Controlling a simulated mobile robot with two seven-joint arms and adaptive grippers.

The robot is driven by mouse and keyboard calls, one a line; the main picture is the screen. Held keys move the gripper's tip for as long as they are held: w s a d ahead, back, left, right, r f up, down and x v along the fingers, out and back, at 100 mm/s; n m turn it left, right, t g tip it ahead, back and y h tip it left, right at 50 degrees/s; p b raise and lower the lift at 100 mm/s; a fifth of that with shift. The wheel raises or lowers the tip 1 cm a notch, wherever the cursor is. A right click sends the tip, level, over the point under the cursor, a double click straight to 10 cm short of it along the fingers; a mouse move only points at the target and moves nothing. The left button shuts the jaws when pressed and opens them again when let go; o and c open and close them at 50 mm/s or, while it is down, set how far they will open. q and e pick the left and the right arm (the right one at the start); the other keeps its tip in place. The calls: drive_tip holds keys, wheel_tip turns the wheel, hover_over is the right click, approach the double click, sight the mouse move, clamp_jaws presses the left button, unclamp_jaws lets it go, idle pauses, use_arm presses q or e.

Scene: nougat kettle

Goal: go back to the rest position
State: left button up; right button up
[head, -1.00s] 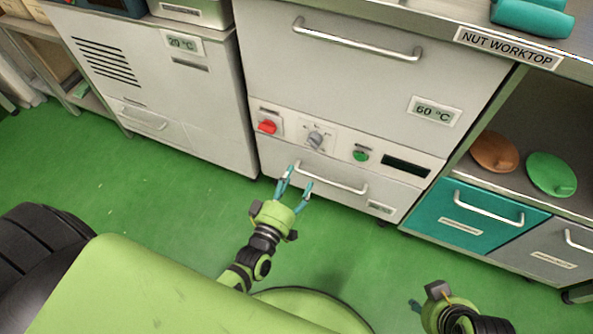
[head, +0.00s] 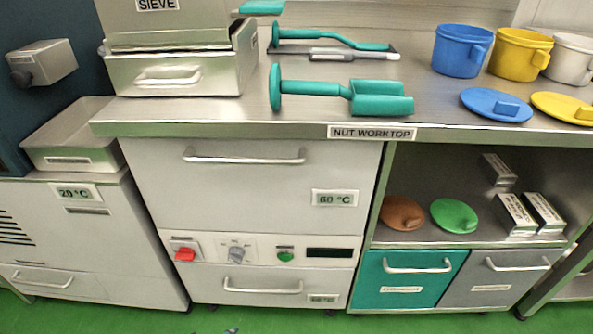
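Only a tiny grey-teal sliver shows at the bottom edge of the head view, left of the middle, against the green floor. It may be a fingertip of my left gripper, but too little shows to tell whether that gripper is open or shut. My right gripper is out of the picture. I cannot see whether either hand holds anything.
A 60 °C cabinet (head: 250,180) with drawer handles and a red switch (head: 185,254) stands ahead. The nut worktop (head: 300,115) above bears teal tools (head: 380,98), a blue mug (head: 461,50) and a yellow mug (head: 520,54). Shelves and a teal drawer (head: 405,278) are at right.

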use_arm(q)
drive_tip(key=s+a+r+m+g+y, duration=0.2)
drive_tip(key=s+a+r+g, duration=0.15)
drive_tip(key=s, duration=0.45)
drive_tip(key=s+f+g+p, duration=0.2)
drive_tip(key=s+f+p, duration=0.5)
drive_tip(key=p, duration=1.2)
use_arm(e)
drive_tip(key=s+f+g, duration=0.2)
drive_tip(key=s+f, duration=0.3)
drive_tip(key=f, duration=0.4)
use_arm(q)
drive_tip(key=s+a+f+g+p, duration=0.1)
drive_tip(key=s+a+f+p, duration=0.1)
drive_tip(key=s+p, duration=0.7)
drive_tip(key=s+a, duration=0.1)
drive_tip(key=s, duration=0.1)
drive_tip(key=shift+s+a+f+p, duration=0.2)
drive_tip(key=shift+s+f+p, duration=0.1)
drive_tip(key=shift+s+p, duration=0.1)
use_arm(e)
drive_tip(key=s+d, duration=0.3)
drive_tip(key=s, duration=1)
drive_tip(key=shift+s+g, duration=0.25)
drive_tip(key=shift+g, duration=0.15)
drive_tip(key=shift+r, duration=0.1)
